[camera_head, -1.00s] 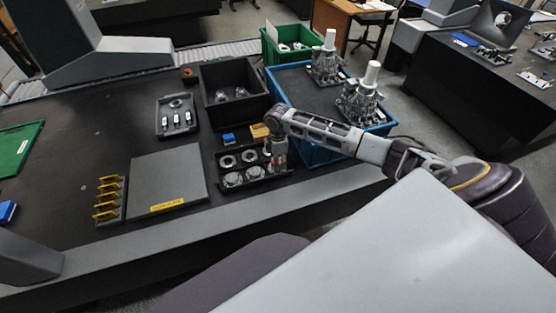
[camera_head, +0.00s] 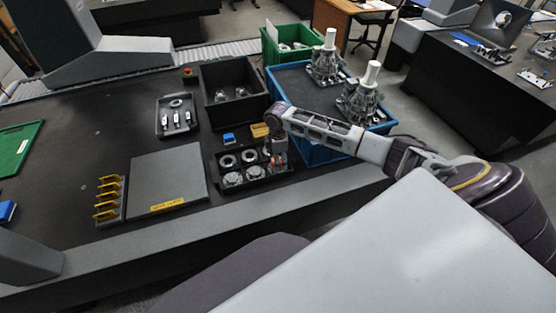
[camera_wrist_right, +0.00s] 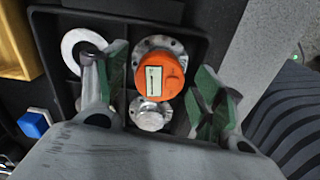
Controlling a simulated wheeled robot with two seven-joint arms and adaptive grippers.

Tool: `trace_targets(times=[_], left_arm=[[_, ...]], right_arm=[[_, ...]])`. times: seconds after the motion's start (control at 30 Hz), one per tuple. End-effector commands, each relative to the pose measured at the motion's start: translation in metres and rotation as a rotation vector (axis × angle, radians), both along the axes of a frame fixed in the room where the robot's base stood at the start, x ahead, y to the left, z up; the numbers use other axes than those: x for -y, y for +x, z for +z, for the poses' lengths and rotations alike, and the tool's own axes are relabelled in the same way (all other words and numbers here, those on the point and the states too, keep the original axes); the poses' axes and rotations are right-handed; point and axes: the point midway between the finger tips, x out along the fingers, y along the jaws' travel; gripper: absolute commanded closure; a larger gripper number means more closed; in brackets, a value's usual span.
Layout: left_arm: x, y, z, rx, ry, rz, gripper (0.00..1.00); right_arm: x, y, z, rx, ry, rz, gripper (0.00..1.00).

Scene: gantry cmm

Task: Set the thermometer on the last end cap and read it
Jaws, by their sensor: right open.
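The orange thermometer (camera_wrist_right: 159,74), with a pale window, sits over a metal end cap (camera_wrist_right: 172,43) in the right wrist view. Its window is too small to read. A second end cap (camera_wrist_right: 150,118) is beside it. My right gripper (camera_wrist_right: 160,82) is open, with a green-padded finger on either side of the thermometer. In the head view the right gripper (camera_head: 277,158) points down at the right side of the black tray (camera_head: 262,184), partly hiding the caps there. Two more end caps (camera_head: 232,179) lie at the tray's front. My left gripper is not in view.
A black bin (camera_head: 234,110) stands behind, and a blue crate (camera_head: 290,92) holding metal assemblies stands at the right.

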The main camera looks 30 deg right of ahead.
Motion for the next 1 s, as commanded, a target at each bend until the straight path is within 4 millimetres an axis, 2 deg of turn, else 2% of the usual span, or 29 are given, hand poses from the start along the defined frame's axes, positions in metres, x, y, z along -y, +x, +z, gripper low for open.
trace_targets(times=[0.7, 1.0], left_arm=[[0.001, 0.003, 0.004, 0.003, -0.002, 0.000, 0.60], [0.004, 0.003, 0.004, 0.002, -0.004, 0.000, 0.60]], right_arm=[[-0.001, 0.000, 0.097, 0.001, 0.001, 0.001, 0.32], [0.000, 0.000, 0.115, 0.000, 0.000, 0.000, 0.32]])
